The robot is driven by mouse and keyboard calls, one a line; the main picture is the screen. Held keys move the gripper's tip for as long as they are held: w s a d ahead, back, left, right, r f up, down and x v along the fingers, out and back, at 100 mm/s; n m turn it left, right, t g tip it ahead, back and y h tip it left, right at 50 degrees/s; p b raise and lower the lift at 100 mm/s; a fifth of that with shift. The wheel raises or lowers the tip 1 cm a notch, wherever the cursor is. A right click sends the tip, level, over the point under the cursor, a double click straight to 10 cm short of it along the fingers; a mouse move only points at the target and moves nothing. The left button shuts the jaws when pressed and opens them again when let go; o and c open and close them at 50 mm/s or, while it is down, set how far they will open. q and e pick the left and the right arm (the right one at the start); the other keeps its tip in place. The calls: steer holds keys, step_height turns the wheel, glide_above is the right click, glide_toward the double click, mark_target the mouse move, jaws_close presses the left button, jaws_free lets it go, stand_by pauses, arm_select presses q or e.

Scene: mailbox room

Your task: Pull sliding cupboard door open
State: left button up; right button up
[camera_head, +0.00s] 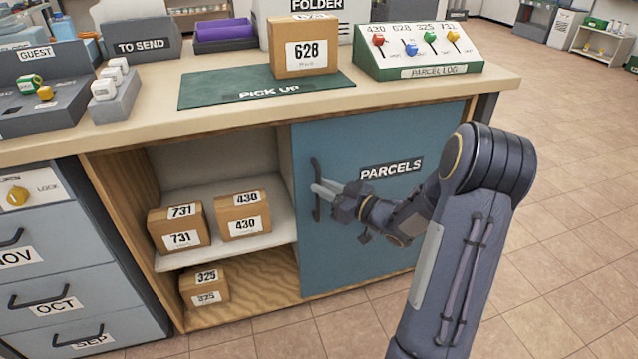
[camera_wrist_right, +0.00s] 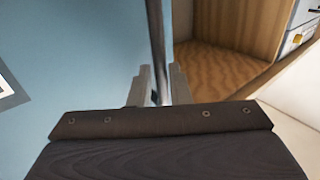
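The blue sliding cupboard door (camera_head: 365,245), labelled PARCELS, covers the right part of the cupboard. The left part stands open, with parcels visible inside. A dark vertical handle (camera_head: 316,170) is near the door's left edge. My right gripper (camera_head: 318,188) is at this handle, its arm coming from the right. The door (camera_wrist_right: 70,60) fills the left of that view, the cupboard's wooden inside (camera_wrist_right: 215,68) the right. My left gripper is not in view.
Parcels 731 (camera_head: 180,228) and 430 (camera_head: 242,215) sit on the shelf; parcel 325 (camera_head: 204,287) is below. Above is the counter (camera_head: 150,132) with parcel 628 (camera_head: 303,48) on the green mat (camera_head: 215,90). Drawers (camera_head: 75,290) stand left; floor (camera_head: 560,240) at right is clear.

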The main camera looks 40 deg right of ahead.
steer(key=p+v, duration=0.1)
steer(key=v, duration=0.4)
steer(key=shift+s+d, duration=0.1)
steer(key=shift+s, duration=0.2)
step_height(320, 180, up, 7)
steer(key=s+a+m+g+h, duration=0.3)
steer(key=m+g+h, duration=0.2)
steer(key=h, duration=0.3)
steer(key=s+a+f+g+y, duration=0.2)
steer(key=s+a+g+y, duration=0.1)
steer(key=s+a, duration=0.6)
steer(key=s+a+f+g+y, duration=0.2)
steer(key=s+a+g+y, duration=0.15)
steer(key=s+a, duration=0.55)
step_height(320, 180, up, 33)
steer(key=p, duration=3.3)
steer(key=shift+s, duration=0.3)
